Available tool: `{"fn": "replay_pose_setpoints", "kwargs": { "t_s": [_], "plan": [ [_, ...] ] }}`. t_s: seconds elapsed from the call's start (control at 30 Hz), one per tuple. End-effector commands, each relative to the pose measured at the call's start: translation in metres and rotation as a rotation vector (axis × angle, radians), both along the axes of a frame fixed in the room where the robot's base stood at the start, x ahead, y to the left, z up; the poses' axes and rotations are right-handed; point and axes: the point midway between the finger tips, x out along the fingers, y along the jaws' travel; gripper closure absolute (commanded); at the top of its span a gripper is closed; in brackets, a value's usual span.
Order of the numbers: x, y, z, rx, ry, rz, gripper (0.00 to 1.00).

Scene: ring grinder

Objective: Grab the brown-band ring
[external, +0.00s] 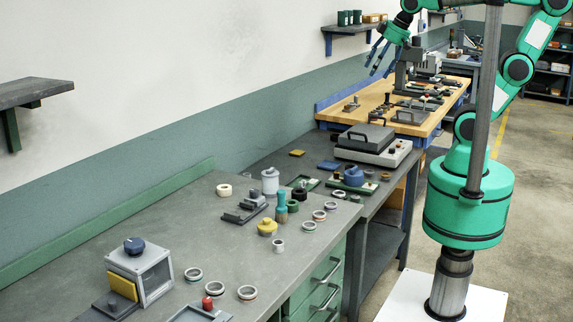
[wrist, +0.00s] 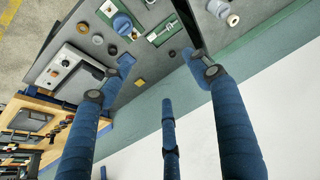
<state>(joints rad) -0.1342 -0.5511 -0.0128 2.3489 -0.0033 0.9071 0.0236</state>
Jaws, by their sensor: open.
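Several small banded rings lie on the grey bench in the external view. One ring (external: 247,292) near the front has a tan or brown-looking band. Another ring (external: 319,214) by the bench's right edge has a reddish-brown tint. The bands are too small to tell surely which is the brown-band ring. My gripper (external: 377,56) is raised at the top of the external view, far from these rings. Its blue fingers are spread and empty, and they also show in the wrist view (wrist: 160,64). I cannot identify the brown-band ring in the wrist view.
A boxy grey fixture (external: 142,272) with a dark knob stands at the front left. A grey-lidded machine (external: 372,145) stands farther back. Bare bench lies at left.

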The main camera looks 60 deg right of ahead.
Motion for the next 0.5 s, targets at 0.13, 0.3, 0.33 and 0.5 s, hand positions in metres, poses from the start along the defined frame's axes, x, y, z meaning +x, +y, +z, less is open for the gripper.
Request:
{"fn": "replay_pose_setpoints", "kwargs": {
  "t_s": [0.13,0.3,0.33,0.5],
  "plan": [
    [0.033,0.029,0.014,0.0,0.021,0.051,0.38],
    [0.067,0.066,0.024,-0.003,0.043,0.106,0.38],
    [0.073,0.073,0.026,-0.002,0.045,0.116,0.38],
    [0.105,0.116,0.031,-0.005,0.067,0.17,0.38]
  ]
}}
